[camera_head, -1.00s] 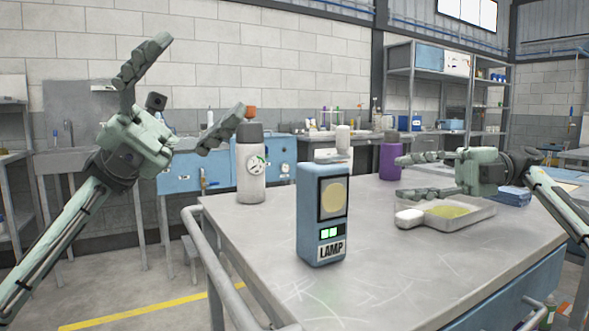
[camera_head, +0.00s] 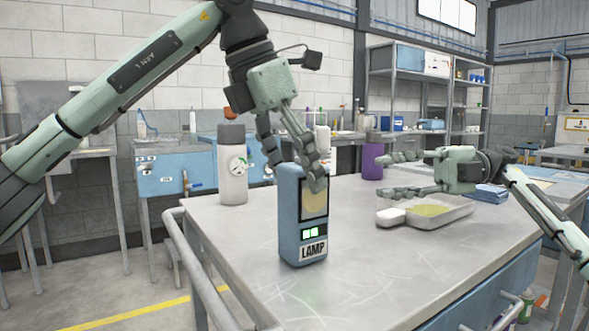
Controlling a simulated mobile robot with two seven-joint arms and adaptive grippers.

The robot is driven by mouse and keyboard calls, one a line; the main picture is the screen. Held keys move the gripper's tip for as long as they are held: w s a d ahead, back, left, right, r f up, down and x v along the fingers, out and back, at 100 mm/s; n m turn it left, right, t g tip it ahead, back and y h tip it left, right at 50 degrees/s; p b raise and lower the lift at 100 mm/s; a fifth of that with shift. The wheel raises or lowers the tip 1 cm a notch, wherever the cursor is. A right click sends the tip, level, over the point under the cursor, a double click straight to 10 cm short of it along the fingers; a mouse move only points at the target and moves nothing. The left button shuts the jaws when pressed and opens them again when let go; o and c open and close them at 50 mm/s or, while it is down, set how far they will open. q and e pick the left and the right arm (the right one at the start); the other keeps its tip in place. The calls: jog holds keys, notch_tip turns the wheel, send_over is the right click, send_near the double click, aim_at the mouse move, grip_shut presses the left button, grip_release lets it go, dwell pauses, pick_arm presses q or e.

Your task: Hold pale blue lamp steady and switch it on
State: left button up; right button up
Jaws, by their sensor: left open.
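The pale blue lamp (camera_head: 289,225) stands upright on the grey table, its face with the LAMP label toward me. My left gripper (camera_head: 295,172) is open and comes down from above at the lamp's top. One finger is in front of the lens; the other is at the top left, behind the lamp's upper edge. I cannot tell if either touches. My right gripper (camera_head: 386,174) is open and empty, to the right, above the tray.
A white bottle with a grey cap (camera_head: 232,180) stands left behind the lamp. A purple bottle (camera_head: 373,163) stands farther back. A shallow tray (camera_head: 455,217) with yellowish contents and a white piece lies under my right gripper. The table front is clear.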

aim_at(311, 214)
pick_arm(q)
jog(key=x, duration=0.7)
jog(key=shift+f, duration=0.4)
jog(key=c, duration=1.4)
jog(key=shift+c, duration=0.8)
pick_arm(e)
jog(key=shift+c, duration=0.4)
grip_shut()
